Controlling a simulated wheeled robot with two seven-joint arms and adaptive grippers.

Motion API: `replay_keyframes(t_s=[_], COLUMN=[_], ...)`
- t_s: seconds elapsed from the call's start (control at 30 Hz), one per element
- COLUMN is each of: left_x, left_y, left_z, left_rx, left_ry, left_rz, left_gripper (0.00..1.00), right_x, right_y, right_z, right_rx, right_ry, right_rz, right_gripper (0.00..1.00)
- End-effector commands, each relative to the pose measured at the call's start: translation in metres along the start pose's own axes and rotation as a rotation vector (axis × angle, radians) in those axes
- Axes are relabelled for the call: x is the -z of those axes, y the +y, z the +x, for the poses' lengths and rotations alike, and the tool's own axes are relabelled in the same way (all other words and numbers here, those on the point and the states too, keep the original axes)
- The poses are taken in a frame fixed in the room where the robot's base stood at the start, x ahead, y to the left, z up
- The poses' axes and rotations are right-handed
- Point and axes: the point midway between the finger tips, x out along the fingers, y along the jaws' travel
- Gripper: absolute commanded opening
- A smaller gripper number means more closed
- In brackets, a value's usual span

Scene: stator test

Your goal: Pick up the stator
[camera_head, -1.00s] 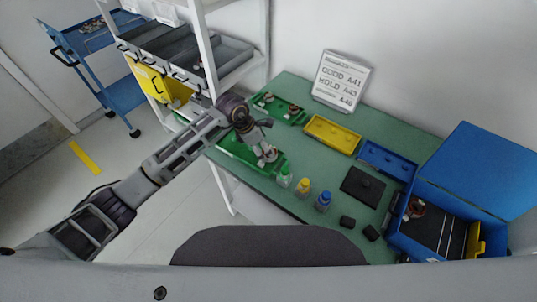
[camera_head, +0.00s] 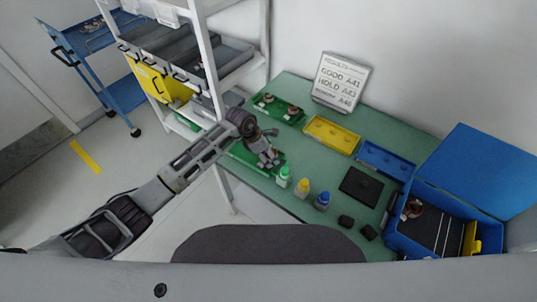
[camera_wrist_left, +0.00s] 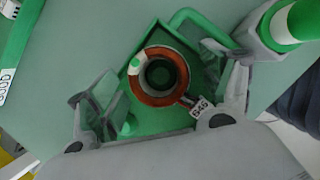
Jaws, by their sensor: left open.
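In the left wrist view a stator (camera_wrist_left: 143,95), a copper-brown ring with a dark hollow middle and a pale patch on its rim, sits in a green tray (camera_wrist_left: 130,128). A small white tag (camera_wrist_left: 199,106) lies at its lower right. My left gripper (camera_wrist_left: 160,72) is open, with one finger on each side of the stator and visible gaps to it. In the head view my left gripper (camera_head: 268,160) points down over the near green tray (camera_head: 243,155) and hides this stator. My right gripper is not in view.
Bottles with green (camera_head: 283,177), yellow (camera_head: 302,188) and blue (camera_head: 322,202) caps stand right of the gripper. A back green tray (camera_head: 279,107) holds more stators. Yellow (camera_head: 332,134) and blue (camera_head: 386,160) trays, a black pad (camera_head: 361,186) and an open blue box (camera_head: 455,243) lie further right.

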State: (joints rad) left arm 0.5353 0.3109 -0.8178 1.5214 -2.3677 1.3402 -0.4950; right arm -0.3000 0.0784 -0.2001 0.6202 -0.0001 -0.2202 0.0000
Motion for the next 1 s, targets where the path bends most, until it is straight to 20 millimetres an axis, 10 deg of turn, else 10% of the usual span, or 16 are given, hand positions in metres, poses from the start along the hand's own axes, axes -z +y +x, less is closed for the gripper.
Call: replay_keyframes(t_s=[0.47,1.0], left_x=[0.0001,-0.0006], left_y=[0.0001,0.0004], left_z=[0.0010,0.0003], left_rx=[0.000,-0.001], left_ry=[0.000,-0.001], left_rz=[0.001,0.001], left_gripper=[0.80,0.19], right_x=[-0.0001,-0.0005], right_y=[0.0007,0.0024], right_z=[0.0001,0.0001], right_rx=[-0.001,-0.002], right_ry=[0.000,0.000], right_rz=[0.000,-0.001], right_gripper=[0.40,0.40])
